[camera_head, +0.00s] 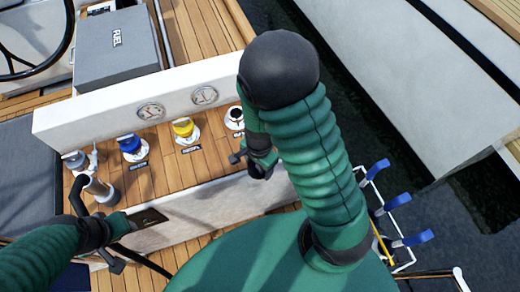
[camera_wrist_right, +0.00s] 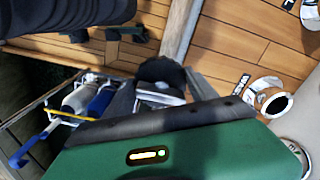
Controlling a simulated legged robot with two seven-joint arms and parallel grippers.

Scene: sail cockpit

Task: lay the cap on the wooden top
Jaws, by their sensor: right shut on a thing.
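The wooden top (camera_head: 160,180) carries a row of fillers. The rightmost filler (camera_head: 235,117) is uncapped and shows a dark opening; it also shows at the right of the wrist view (camera_wrist_right: 272,100). My right gripper (camera_head: 243,157) is above the front right part of the wooden top. In the wrist view its fingers (camera_wrist_right: 161,88) are shut on a dark round cap (camera_wrist_right: 160,70) with a pale lower part. The cap cannot be made out in the head view. My left gripper (camera_head: 119,244) is by the front left edge of the cockpit bench; its jaw opening is unclear.
A yellow cap (camera_head: 184,128), a blue cap (camera_head: 131,145) and a grey cap (camera_head: 75,160) stand along the wooden top. A white panel with gauges (camera_head: 150,111) rises behind them. A white rack (camera_head: 398,228) with blue-handled things stands at right. Wood before the fillers is clear.

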